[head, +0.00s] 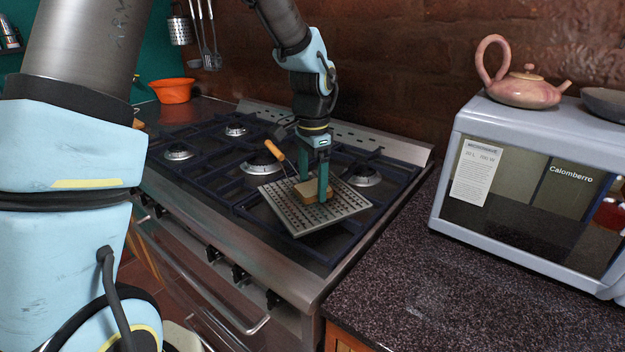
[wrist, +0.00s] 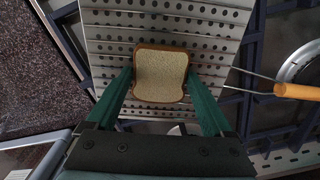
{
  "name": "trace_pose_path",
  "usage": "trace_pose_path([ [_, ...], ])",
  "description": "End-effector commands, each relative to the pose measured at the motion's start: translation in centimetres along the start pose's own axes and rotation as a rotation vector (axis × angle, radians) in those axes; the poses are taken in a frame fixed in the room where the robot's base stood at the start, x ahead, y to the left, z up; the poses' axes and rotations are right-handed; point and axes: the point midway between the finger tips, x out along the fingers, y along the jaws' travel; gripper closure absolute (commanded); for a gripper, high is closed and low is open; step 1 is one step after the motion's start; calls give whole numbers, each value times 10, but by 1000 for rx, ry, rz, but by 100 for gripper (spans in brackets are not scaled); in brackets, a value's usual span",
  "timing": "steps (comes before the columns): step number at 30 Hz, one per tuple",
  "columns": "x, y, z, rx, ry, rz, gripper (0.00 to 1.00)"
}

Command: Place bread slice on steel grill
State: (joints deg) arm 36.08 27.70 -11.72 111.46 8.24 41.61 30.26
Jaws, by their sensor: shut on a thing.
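The bread slice (wrist: 160,75) is pale with a brown crust and lies between the green fingers of my gripper (wrist: 160,88) in the wrist view. In the head view my gripper (head: 313,190) points down, shut on the bread slice (head: 308,192), over the steel grill (head: 325,218). The grill is a flat perforated plate with a wooden handle, and it also shows behind the bread in the wrist view (wrist: 215,20). The bread is at or just above the plate; I cannot tell whether it touches. The fingers hide part of the bread in the head view.
The grill rests on the gas stove's (head: 215,165) front right burners. An orange bowl (head: 173,91) stands at the back left. On the right, a microwave (head: 540,190) bears a teapot (head: 525,90). The dark counter (head: 410,285) before it is clear.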

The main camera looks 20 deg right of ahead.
Motion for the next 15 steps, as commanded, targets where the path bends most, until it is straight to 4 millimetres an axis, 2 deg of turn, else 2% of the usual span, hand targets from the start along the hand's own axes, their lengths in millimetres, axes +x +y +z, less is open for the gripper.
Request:
trace_pose_path([
  [6, 3, 0, 0, 0, 0, 0, 66],
  [7, 3, 0, 0, 0, 0, 0, 13],
  [11, 3, 0, 0, 0, 0, 0, 0],
  [15, 2, 0, 0, 0, 0, 0, 0],
])
